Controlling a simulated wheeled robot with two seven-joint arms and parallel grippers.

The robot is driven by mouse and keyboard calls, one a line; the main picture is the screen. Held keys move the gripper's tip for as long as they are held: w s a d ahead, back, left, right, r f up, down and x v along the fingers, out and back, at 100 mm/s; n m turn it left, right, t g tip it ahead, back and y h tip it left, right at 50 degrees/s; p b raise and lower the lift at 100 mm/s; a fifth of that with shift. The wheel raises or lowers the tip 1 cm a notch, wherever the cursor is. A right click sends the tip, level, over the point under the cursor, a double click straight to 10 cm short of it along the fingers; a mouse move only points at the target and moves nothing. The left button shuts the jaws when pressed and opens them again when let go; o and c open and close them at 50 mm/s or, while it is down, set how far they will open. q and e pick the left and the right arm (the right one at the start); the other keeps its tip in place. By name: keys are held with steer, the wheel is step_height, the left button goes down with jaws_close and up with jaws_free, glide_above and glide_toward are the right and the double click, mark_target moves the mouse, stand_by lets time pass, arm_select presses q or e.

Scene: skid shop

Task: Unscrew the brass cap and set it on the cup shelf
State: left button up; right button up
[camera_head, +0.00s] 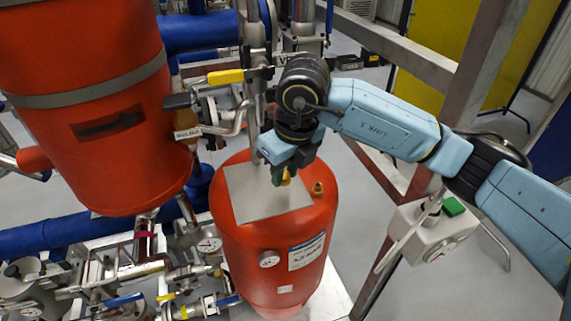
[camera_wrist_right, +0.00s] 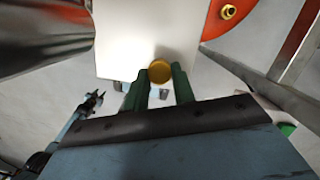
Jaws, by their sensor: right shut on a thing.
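My right gripper (camera_head: 279,175) points down over the top of the orange tank. Its green fingers are shut on the brass cap (camera_head: 286,177). In the right wrist view the cap (camera_wrist_right: 160,72) shows as a round gold disc between the fingertips (camera_wrist_right: 159,84). Below it is a flat pale square plate (camera_head: 250,196) on the tank top; the plate also fills the middle of the wrist view (camera_wrist_right: 145,35). I cannot tell whether the cap touches the plate. A brass fitting (camera_head: 318,189) stands on the tank right of the plate.
A larger orange vessel (camera_head: 90,100) stands close at left. A yellow-handled valve (camera_head: 226,77) and pipes lie behind my gripper. A steel frame (camera_head: 400,215) and a white box with a green button (camera_head: 432,230) are at right.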

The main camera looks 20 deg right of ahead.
mark_target(287, 177)
steer(key=shift+d, duration=0.15)
stand_by(0.9)
steer(key=shift+b, duration=0.8)
stand_by(0.4)
steer(key=shift+f, duration=0.25)
steer(key=shift+f+b, duration=0.45)
steer(key=shift+b, duration=0.3)
steer(key=shift+f+b, duration=0.3)
steer(key=shift+f+b, duration=0.5)
steer(key=shift+f, duration=0.15)
steer(key=shift+f+b, duration=0.15)
steer(key=shift+b, duration=0.45)
